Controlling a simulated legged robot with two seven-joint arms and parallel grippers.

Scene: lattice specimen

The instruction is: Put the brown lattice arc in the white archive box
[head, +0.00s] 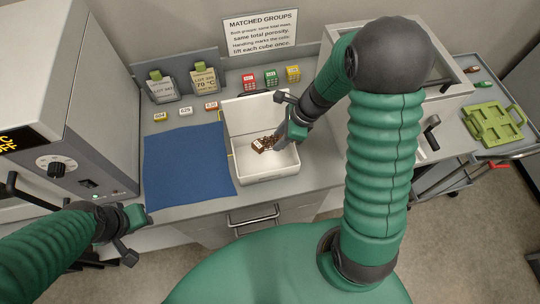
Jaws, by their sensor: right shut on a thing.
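The brown lattice arc (266,143) is small and dark brown with a pale label at its left end. It shows within the white archive box (263,180), which is open and stands on the counter at the centre. My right gripper (281,139) reaches into the box from the right and is shut on the arc. Whether the arc touches the box floor, I cannot tell. The fingertips are small and partly hidden by the gripper body. My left gripper (142,221) is low on the left by the counter's front edge, away from the box; its jaw opening is unclear.
A blue mat (187,165) lies left of the box. Several small labelled cubes, including a green one (270,78), stand behind it. A grey machine (65,100) rises at the left. A lidded grey case (390,110) is close on the right, beside my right arm.

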